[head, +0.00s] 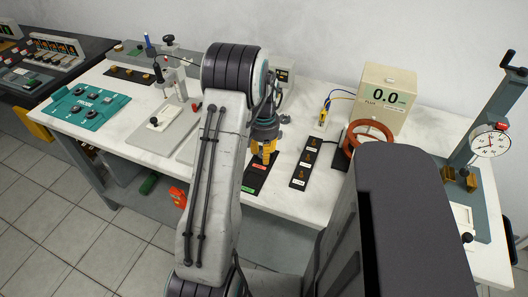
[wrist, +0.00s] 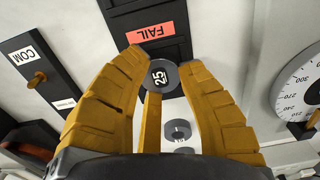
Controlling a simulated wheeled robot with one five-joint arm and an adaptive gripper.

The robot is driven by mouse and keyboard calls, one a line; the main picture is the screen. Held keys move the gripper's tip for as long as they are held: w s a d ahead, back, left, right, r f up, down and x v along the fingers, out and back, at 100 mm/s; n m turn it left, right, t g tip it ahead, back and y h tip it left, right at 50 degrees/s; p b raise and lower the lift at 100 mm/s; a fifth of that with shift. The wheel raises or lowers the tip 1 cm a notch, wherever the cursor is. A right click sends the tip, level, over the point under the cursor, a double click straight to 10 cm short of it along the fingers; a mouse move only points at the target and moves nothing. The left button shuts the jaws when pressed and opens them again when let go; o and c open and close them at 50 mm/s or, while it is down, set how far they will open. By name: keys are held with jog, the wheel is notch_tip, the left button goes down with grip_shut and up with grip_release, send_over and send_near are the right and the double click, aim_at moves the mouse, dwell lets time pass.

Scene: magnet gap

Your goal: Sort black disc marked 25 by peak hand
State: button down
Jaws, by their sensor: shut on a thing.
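The black disc marked 25 (wrist: 159,76) is between the fingertips of my gripper (wrist: 161,72) in the wrist view, its number facing the camera. My gripper is shut on it. Beyond the disc lies a dark board with a red FAIL label (wrist: 155,33). In the head view my gripper (head: 264,155) points down over the dark board (head: 257,177), which has a green label and a red label (head: 248,189). The disc cannot be made out there. The gauge with a round white dial (head: 491,143) stands at the right on a grey upright frame; its fine marks are too small to read.
A dark strip (head: 303,165) with several labelled places lies right of my gripper. A teal panel (head: 87,106) and a probe stand (head: 172,85) are at left. Bare white bench lies near the front right.

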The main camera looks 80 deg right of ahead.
jog(key=shift+f, duration=0.2)
dwell(0.5)
jog(key=c, duration=0.8)
grip_release()
jog(key=shift+c, duration=0.2)
jog(key=shift+c, duration=1.1)
jog(key=shift+r, duration=0.1)
jog(key=shift+r+p, duration=1.45)
jog(key=shift+r, duration=0.75)
jog(key=shift+c, duration=0.2)
jog(key=o, duration=0.6)
jog(key=shift+o, duration=0.2)
